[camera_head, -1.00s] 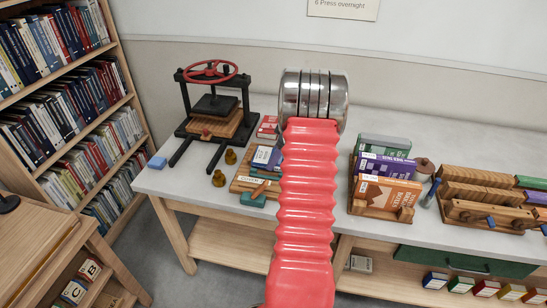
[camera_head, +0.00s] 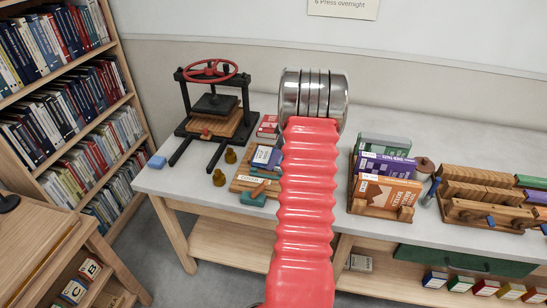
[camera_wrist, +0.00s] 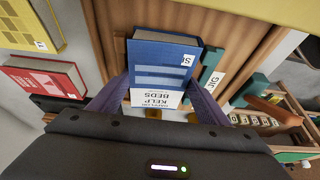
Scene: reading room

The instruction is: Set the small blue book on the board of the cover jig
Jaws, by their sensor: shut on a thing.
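The small blue book (camera_wrist: 166,62) fills the space between the two fingers of my gripper (camera_wrist: 160,84) in the wrist view, and the fingers are shut on it. A white label shows on its near end. The wooden board of the cover jig (camera_wrist: 236,72) lies under and beside the book. I cannot tell whether the book touches the board. In the head view the book (camera_head: 263,156) shows over the back part of the cover jig (camera_head: 240,183), just left of my arm. My arm hides the gripper and part of the jig there.
A red book (camera_wrist: 45,76) and a yellow book (camera_wrist: 28,22) lie left in the wrist view. A press (camera_head: 212,105) and brass weights (camera_head: 219,178) stand left of the jig. A rack of books (camera_head: 384,192) stands right. The bench between my arm and the rack is clear.

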